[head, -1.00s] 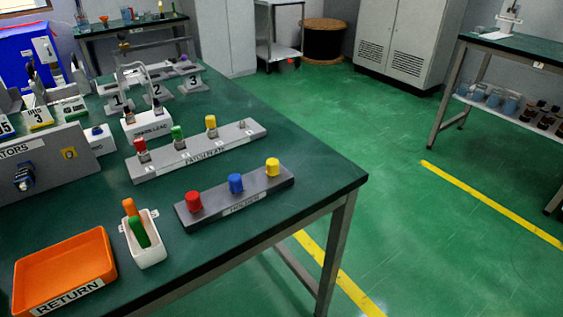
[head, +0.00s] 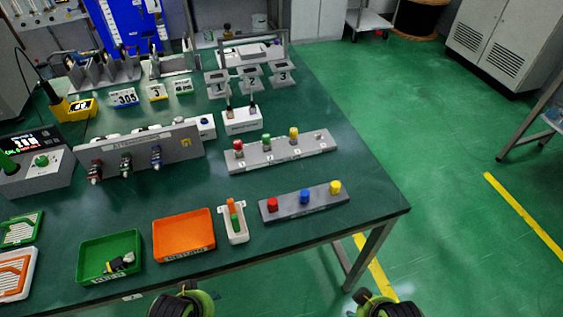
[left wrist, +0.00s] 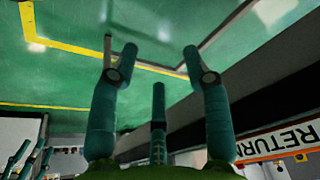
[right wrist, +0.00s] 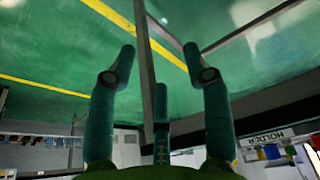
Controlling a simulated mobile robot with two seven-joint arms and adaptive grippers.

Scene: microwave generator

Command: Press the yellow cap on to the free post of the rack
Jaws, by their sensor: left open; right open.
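The yellow cap (head: 335,187) stands upright at the right end of the dark holder bar (head: 285,210), in a row with a red cap (head: 272,204) and a blue cap (head: 304,196). Behind it is the light grey rack (head: 250,160) with red, green and yellow pieces on its posts. Its rightmost post (head: 318,135) looks bare. My left gripper (head: 185,290) is open and empty at the bottom edge, in front of the table. My right gripper (head: 378,300) is open and empty, off the table's front right corner. In the right wrist view the holder label (right wrist: 265,140) shows upside down.
A white box with orange and green pieces (head: 233,220) stands left of the holder. Further left are an orange tray (head: 183,236) and a green tray (head: 108,256). A grey connector panel (head: 140,150) stands behind. Bare table lies right of the rack.

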